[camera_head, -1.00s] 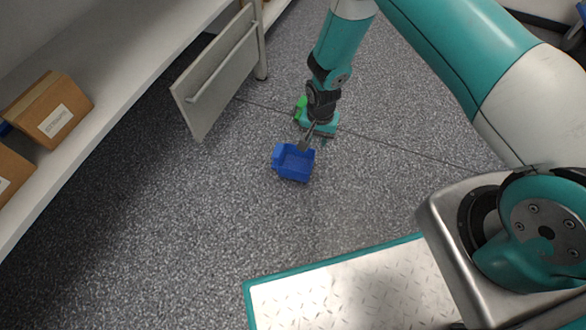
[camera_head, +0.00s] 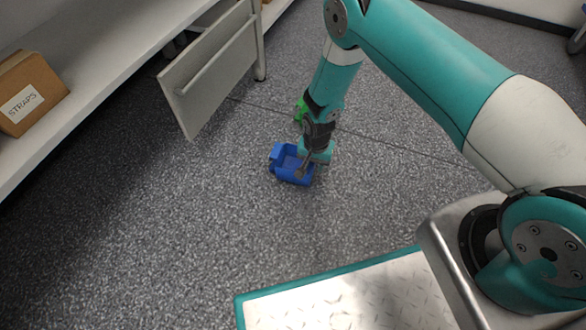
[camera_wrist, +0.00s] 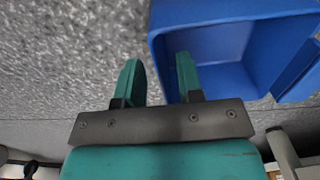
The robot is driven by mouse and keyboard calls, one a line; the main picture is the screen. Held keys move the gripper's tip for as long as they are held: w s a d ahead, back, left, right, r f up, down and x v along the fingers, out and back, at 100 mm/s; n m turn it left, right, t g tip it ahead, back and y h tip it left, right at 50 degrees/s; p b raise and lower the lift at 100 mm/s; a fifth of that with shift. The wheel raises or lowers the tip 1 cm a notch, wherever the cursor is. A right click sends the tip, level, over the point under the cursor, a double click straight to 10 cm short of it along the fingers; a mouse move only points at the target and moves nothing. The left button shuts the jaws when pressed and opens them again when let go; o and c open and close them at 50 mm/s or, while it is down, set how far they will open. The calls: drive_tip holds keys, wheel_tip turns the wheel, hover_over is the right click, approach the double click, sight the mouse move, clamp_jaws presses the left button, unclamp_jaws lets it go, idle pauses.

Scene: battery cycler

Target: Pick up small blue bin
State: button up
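The small blue bin (camera_head: 284,165) stands upright on the grey floor, open side up and seemingly empty. In the wrist view the bin (camera_wrist: 235,45) fills the upper right. My gripper (camera_head: 304,167) reaches down at the bin's right side in the head view. In the wrist view my gripper (camera_wrist: 158,62) is open. Its right finger shows over the inside of the bin and its left finger outside, with the near wall's edge between them. Whether either finger touches the wall cannot be told.
A white shelf (camera_head: 110,72) with a cardboard box labelled STRAPS (camera_head: 30,92) runs along the left. A green object (camera_head: 300,108) shows partly behind my wrist. Floor in front of the bin is clear.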

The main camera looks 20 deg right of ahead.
wheel_tip(320, 180, down, 3)
drive_tip(key=shift+r+b, duration=0.1)
drive_tip(key=shift+b, duration=0.55)
drive_tip(key=shift+r, duration=0.1)
drive_tip(key=shift+c, duration=0.2)
clamp_jaws()
